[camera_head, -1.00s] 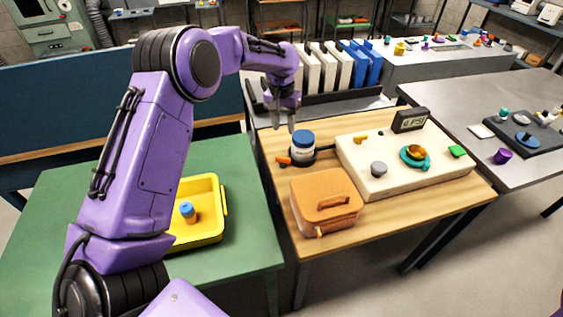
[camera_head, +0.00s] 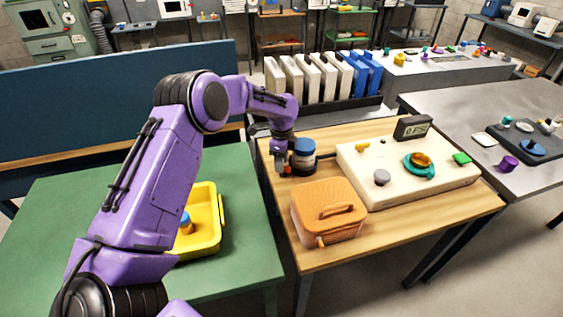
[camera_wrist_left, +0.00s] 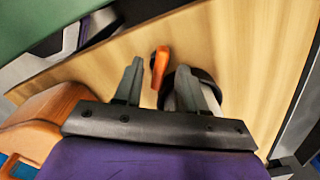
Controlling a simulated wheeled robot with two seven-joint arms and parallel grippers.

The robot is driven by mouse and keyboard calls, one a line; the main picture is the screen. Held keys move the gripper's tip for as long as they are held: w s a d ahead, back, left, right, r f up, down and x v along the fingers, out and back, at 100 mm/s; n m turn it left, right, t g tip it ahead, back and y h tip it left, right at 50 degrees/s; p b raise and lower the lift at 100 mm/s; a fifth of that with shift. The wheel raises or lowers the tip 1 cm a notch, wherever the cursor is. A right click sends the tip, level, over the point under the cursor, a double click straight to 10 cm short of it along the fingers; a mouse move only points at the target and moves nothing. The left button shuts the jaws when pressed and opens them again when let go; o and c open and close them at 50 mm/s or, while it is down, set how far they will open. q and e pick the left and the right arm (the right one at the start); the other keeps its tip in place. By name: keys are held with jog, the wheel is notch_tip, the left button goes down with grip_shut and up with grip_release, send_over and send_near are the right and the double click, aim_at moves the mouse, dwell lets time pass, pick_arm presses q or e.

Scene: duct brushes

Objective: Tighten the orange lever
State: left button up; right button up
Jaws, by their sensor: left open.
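The orange lever (camera_head: 287,170) sticks out at the left of a dark ring around the base of a blue-lidded jar (camera_head: 305,147), and is partly hidden by my left gripper (camera_head: 281,166) in the head view. In the left wrist view the lever (camera_wrist_left: 160,66) shows in the gap between the two open fingertips (camera_wrist_left: 158,70), nearer the left one. I cannot tell whether a finger touches it. The right finger overlaps the dark ring and jar, which are mostly hidden there. My right gripper is out of view.
An orange case (camera_head: 327,212) stands in front of the jar. A cream panel (camera_head: 376,190) with knobs lies to the right, with a small display (camera_head: 412,127) behind it. White and blue upright binders (camera_head: 318,77) stand behind. A yellow tray (camera_head: 207,238) sits on the green table.

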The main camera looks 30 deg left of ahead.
pick_arm(q)
jog(key=shift+f, duration=0.7)
grip_shut()
jog(key=r+n+p, duration=0.1)
jog(key=n+p, duration=0.1)
jog(key=p, duration=0.1)
jog(key=shift+d, duration=0.1)
jog(key=shift+f+n+p, duration=0.2)
jog(key=shift+n+p, duration=0.1)
jog(key=shift+n, duration=0.5)
jog(key=shift+f+n, duration=0.25)
jog(key=shift+n, duration=0.65)
grip_release()
